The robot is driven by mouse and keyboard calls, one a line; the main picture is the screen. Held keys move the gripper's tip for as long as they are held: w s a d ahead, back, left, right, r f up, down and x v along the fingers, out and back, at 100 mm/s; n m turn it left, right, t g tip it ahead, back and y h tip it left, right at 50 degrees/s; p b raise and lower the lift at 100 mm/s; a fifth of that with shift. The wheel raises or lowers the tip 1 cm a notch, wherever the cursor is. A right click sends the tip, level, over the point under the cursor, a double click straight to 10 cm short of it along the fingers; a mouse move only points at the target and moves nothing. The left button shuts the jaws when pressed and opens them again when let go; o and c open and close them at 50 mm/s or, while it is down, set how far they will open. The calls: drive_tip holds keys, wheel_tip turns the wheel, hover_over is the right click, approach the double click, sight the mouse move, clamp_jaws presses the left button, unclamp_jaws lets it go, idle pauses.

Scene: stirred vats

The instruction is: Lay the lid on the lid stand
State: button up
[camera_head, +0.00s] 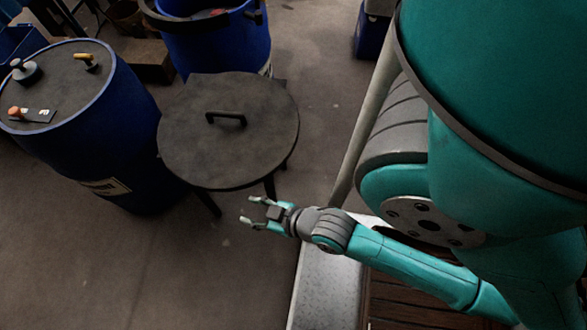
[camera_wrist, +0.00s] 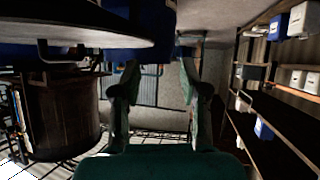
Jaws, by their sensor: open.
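The lid (camera_head: 190,150), a dark grey round disc with a black bar handle (camera_head: 226,118), lies flat on the lid stand. Dark legs of the lid stand (camera_head: 271,187) show below its edge; the rest of the stand is hidden under the disc. My gripper (camera_head: 250,213) is open and empty, apart from the lid, just in front of its near right edge. In the wrist view, my open gripper (camera_wrist: 157,80) has nothing between its fingers. A disc edge, which seems to be the lid (camera_wrist: 85,37), shows at the upper left there.
A blue vat (camera_head: 222,45) with an open top stands behind the lid. A blue drum (camera_head: 95,125) with small items on its top stands at the left. Bare floor (camera_head: 100,265) lies in front. The wrist view shows shelves (camera_wrist: 265,115) at the right.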

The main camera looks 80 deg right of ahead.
drive_tip(key=s+a+r+n+t+y, duration=0.1)
drive_tip(key=s+a+r+t+y, duration=0.1)
drive_tip(key=s+a+r, duration=0.3)
drive_tip(key=s+r+t, duration=0.1)
drive_tip(key=s+r, duration=0.3)
drive_tip(key=s, duration=0.2)
drive_tip(key=shift+a, duration=0.2)
